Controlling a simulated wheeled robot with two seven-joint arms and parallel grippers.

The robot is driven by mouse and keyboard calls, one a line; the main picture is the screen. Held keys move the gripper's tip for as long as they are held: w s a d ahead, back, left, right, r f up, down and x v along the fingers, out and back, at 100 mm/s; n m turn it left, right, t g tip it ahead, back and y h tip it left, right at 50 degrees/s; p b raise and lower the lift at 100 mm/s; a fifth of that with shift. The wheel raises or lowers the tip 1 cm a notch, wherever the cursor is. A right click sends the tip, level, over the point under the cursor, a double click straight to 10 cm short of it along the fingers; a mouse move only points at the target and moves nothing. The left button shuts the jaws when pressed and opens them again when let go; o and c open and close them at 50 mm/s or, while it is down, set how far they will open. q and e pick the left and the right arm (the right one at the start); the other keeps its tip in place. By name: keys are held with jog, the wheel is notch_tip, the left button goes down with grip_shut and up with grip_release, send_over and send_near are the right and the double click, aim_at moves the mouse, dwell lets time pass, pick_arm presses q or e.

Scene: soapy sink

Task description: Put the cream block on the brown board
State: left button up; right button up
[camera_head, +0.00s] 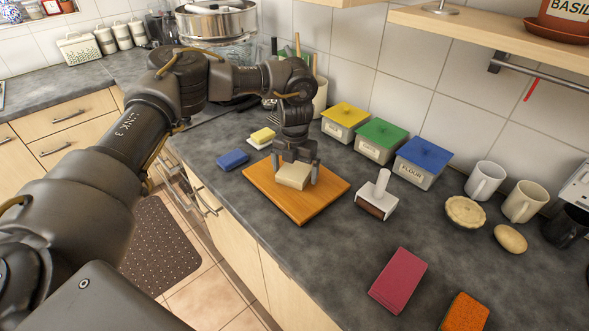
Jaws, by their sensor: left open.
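The cream block (293,177) lies on the brown board (301,208), near the middle of the board. My left gripper (295,175) is directly over the block and points down. Its jaws are open, with one finger on each side of the block; I cannot tell whether they touch it. The board lies flat on the dark counter. My right gripper is not in view.
A crimson block (398,280) lies in front, with clear counter between.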

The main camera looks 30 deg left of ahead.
aim_at(295, 175)
pick_arm(q)
jog(key=shift+r, duration=0.3)
notch_tip(295, 175, up, 12)
jog(key=b, duration=0.1)
jog(key=shift+f+b, duration=0.15)
jog(key=shift+b, duration=0.15)
